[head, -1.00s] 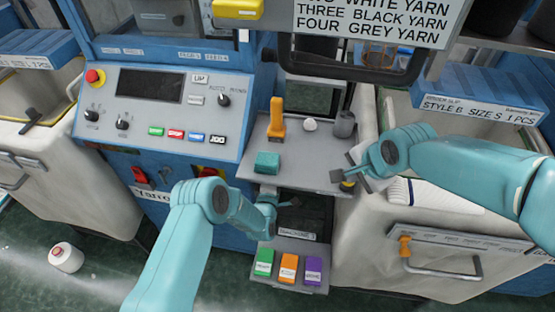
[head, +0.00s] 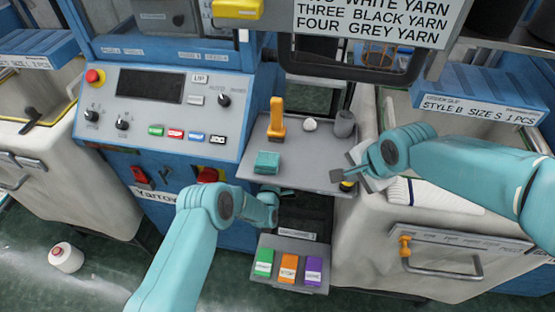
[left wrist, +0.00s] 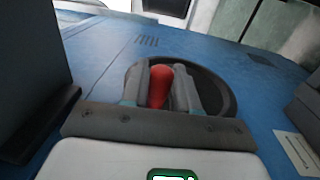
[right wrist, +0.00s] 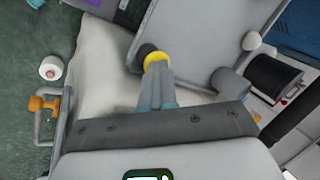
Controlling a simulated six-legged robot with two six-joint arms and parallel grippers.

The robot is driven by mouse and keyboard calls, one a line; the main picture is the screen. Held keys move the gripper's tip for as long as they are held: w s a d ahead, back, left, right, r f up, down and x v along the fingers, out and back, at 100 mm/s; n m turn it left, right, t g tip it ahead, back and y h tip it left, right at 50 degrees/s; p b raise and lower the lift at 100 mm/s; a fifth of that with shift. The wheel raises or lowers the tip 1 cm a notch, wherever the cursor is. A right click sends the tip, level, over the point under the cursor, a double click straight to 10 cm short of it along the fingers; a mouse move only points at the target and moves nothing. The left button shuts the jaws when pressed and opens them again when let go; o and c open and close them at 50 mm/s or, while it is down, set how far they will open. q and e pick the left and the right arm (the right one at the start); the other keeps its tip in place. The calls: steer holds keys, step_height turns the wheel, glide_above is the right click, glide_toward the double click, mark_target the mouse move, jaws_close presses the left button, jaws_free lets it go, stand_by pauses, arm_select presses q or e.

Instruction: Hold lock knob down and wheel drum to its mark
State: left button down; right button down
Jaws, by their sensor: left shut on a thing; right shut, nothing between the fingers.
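In the left wrist view my left gripper (left wrist: 160,88) is shut on a red handle (left wrist: 158,84), its fingers on both sides of it. The handle stands in front of a dark round opening or disc (left wrist: 222,90) in a blue panel. In the head view the left gripper (head: 268,190) is mostly hidden at the grey shelf's front edge. My right gripper (right wrist: 158,75) is shut and empty. Its tips are at a black knob with a yellow ring (right wrist: 155,59) by the shelf's edge; the knob also shows in the head view (head: 347,186). No drum mark can be made out.
The grey shelf (head: 310,165) carries an orange upright piece (head: 276,120), a teal block (head: 267,162), a white ball (head: 310,125) and a grey cylinder (head: 345,123). Below is a tray (head: 262,243) with green, orange and purple boxes. A white bin (head: 440,265) stands at the right.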

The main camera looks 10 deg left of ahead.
arm_select(q)
steer(key=shift+s+f+t, duration=0.25)
steer(key=shift+f+t, duration=0.55)
steer(key=shift+t, duration=0.25)
steer(key=shift+s+f+t, duration=0.25)
steer(key=shift+f+t, duration=0.5)
steer(key=shift+t, duration=0.3)
steer(key=c, duration=1)
jaws_free()
steer(key=v, duration=1.2)
